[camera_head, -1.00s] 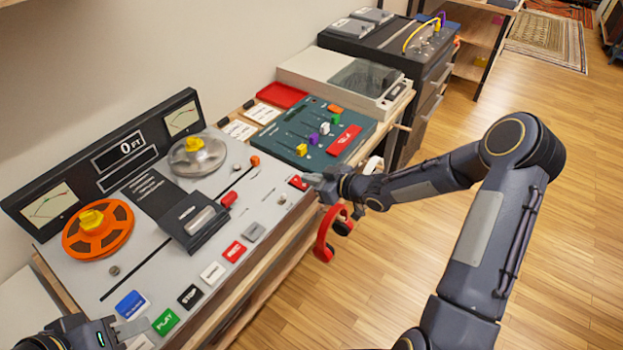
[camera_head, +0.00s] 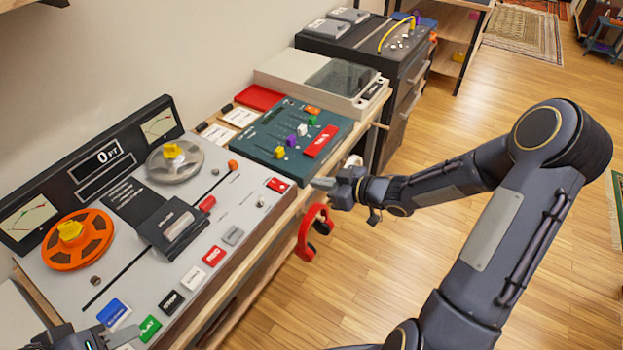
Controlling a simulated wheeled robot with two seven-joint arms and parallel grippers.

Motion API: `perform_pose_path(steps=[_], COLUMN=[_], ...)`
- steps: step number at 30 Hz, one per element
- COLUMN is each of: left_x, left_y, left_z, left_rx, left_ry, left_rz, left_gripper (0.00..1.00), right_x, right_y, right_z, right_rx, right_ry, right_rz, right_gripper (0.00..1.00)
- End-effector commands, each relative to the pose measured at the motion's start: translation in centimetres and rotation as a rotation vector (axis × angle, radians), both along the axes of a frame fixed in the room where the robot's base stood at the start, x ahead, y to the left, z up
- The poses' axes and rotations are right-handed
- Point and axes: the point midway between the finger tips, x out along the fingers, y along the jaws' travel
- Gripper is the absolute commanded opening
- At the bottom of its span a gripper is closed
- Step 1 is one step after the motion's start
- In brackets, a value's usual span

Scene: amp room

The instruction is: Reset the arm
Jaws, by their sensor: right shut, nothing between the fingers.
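My right arm comes in from the lower right and bends at the elbow. Its gripper (camera_head: 322,183) is shut and empty, just off the right edge of the tape machine and near the front edge of the mixer. My left gripper (camera_head: 122,335) shows only in part at the bottom left, by the blue and green buttons of the tape machine (camera_head: 240,262). Its fingers are partly cut off, so I cannot tell whether it is open.
A teal mixer (camera_head: 270,140) with coloured sliders stands behind the tape machine, then a turntable (camera_head: 300,75) and a dark cabinet (camera_head: 345,50). Red headphones (camera_head: 303,240) hang at the bench's front side.

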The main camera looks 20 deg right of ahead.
Motion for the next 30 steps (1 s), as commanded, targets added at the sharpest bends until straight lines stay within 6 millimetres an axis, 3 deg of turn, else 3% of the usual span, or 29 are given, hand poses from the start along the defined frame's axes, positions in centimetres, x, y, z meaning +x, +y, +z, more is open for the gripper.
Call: perform_pose_path(steps=[16,22,26,30], left_x=[0.0,0.0,0.0,0.0], left_y=[0.0,0.0,0.0,0.0], left_z=[0.0,0.0,0.0,0.0], left_rx=[0.000,0.000,0.000,0.000], left_ry=[0.000,0.000,0.000,0.000], left_rz=[0.000,0.000,0.000,0.000], left_gripper=[0.36,0.36,0.36,0.36], right_x=[-0.1,-0.3,-3.0,-8.8], right_y=[-0.2,-2.6,-5.6,-7.2], right_z=[0.1,2.6,6.0,9.1], right_rx=[-0.007,-0.152,-0.268,-0.275], right_ry=[0.002,0.073,0.183,0.338], right_rz=[-0.005,-0.156,-0.367,-0.570], right_gripper=[0.00,0.00,0.00,0.00])
